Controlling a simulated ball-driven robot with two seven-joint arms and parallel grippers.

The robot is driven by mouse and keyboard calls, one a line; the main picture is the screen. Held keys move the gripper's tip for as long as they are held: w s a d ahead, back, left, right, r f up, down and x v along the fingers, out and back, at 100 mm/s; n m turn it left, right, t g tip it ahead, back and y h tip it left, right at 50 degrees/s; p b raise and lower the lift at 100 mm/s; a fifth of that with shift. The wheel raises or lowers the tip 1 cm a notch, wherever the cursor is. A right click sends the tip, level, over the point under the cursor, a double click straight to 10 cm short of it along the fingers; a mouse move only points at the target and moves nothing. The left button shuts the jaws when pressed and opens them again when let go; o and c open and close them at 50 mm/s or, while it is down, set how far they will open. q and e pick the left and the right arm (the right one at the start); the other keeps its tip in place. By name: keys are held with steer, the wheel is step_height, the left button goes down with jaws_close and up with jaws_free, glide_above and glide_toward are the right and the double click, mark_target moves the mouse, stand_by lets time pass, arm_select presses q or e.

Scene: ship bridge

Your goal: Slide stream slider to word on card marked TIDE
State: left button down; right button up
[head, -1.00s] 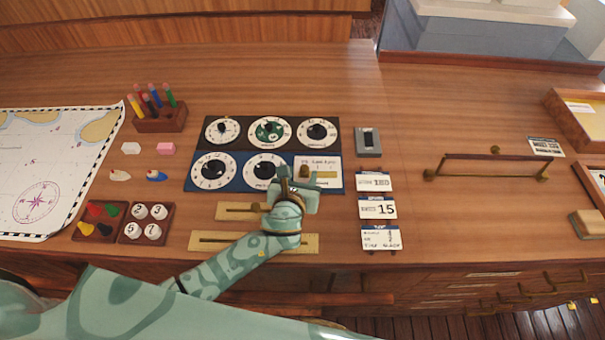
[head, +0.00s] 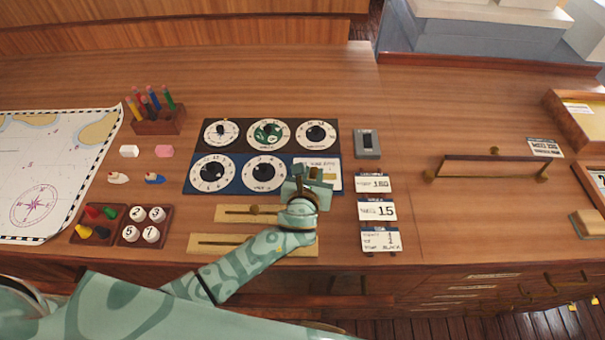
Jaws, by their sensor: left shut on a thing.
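The stream slider plate (head: 333,184) is a small white panel with printed words and a brass strip, at the lower right of the blue dial board. My left gripper (head: 302,177) is over the plate's left half, shut on the slider's knob, which its fingers mostly hide. The words on the plate are too small to read surely. Three white cards with blue headers stand in a column to the right: the top card (head: 373,183), the middle card (head: 377,210) with 15, and the bottom card (head: 381,239) with several lines. I cannot read which is marked TIDE. My right gripper is not in view.
Dark dials (head: 268,131) and blue-board dials (head: 213,172) lie behind and left. Two wooden slider rails (head: 228,213) lie in front, partly under my forearm. A grey switch box (head: 367,144) and a brass-ended bar (head: 487,168) are to the right. Desk between is clear.

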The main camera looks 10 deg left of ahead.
arm_select(q)
steer(key=shift+w+d, duration=0.1)
steer(key=shift+d, duration=0.3)
steer(key=c, duration=1.3)
jaws_free()
steer(key=shift+o, duration=0.2)
steer(key=p+v, duration=0.2)
steer(key=v, duration=1.4)
steer(key=shift+p, duration=0.35)
steer(key=shift+r, duration=0.1)
